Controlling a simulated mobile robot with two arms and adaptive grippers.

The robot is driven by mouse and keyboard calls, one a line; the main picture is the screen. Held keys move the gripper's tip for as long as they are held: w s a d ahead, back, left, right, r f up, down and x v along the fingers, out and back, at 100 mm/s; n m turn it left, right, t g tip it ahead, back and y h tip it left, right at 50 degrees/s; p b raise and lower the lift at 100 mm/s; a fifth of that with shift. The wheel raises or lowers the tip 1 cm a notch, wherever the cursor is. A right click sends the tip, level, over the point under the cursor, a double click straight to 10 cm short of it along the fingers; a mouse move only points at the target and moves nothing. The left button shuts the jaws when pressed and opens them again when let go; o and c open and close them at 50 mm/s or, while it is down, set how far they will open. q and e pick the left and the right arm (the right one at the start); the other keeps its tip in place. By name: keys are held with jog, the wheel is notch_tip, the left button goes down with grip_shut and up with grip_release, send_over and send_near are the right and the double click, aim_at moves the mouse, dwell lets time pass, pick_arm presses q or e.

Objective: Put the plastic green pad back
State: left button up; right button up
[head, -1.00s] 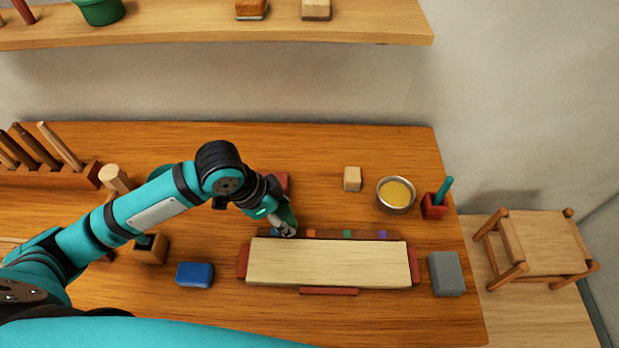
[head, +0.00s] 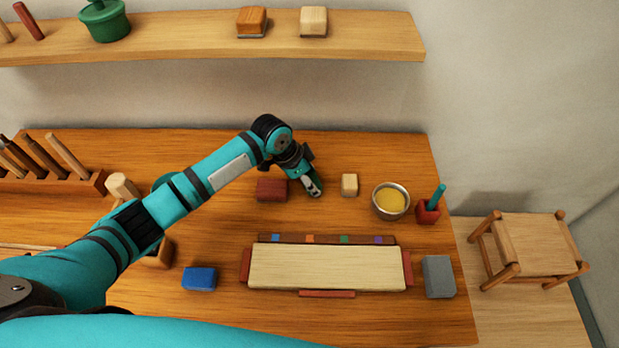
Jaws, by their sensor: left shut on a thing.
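My left gripper (head: 313,187) is over the back middle of the bench, between a dark red block and a small pale wooden block. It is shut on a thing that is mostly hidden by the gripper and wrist. My right gripper is not in view.
A pale board (head: 325,267) lies in front of a strip with coloured squares (head: 330,239). Around stand the red block (head: 271,189), pale block (head: 349,184), yellow-filled bowl (head: 390,201), red holder (head: 428,212), grey block (head: 438,277) and blue block (head: 199,279). A shelf (head: 200,48) hangs behind.

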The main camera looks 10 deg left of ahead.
pick_arm(q)
jog(key=shift+f, duration=0.45)
jog(key=shift+f, duration=0.1)
jog(key=o, duration=1)
jog(key=shift+r, duration=0.25)
jog(key=b+v, duration=0.1)
jog(key=v, duration=1)
jog(key=shift+s+a+r, duration=0.1)
jog(key=shift+r, duration=0.3)
